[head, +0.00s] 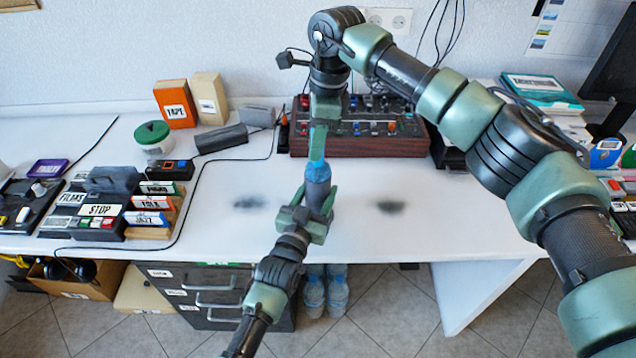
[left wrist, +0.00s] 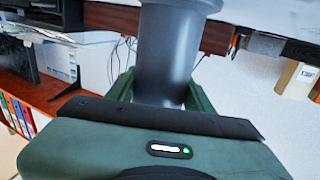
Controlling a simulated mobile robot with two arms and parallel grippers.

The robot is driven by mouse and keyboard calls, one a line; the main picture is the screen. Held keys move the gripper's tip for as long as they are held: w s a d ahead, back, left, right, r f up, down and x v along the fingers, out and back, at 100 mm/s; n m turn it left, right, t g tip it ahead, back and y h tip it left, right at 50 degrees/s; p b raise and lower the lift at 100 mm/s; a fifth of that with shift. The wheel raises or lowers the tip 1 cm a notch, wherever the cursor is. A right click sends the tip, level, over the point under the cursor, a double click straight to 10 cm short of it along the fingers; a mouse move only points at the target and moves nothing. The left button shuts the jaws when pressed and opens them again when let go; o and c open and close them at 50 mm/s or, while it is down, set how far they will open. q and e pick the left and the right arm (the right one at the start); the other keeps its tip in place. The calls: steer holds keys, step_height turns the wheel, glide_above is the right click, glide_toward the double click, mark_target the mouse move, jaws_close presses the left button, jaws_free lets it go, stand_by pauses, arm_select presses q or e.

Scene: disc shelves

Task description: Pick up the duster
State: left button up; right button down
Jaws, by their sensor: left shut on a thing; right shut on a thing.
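The duster, a grey cylinder with a blue top (head: 318,172), is upright above the white desk in the middle of the head view. My left gripper (head: 314,208) comes up from below and is shut around its grey lower part. In the left wrist view the grey body (left wrist: 170,50) stands between the fingers of my left gripper (left wrist: 160,95). My right gripper (head: 318,148) points down from above and is shut at the blue top. The fingers hide part of the duster.
The white desk (head: 230,225) has two dark smudges, left (head: 249,203) and right (head: 391,207). A mixer panel (head: 370,140) stands behind the duster. Cassette holders and a STOP-labelled device (head: 98,210) are at left. Drawers (head: 205,285) and bottles (head: 326,290) are below the desk.

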arm_select(q)
steer(key=shift+f, duration=0.1)
arm_select(e)
steer(key=shift+r, duration=0.1)
stand_by(0.4)
step_height(320, 180, up, 18)
stand_by(0.4)
arm_select(q)
steer(key=o, duration=1.5)
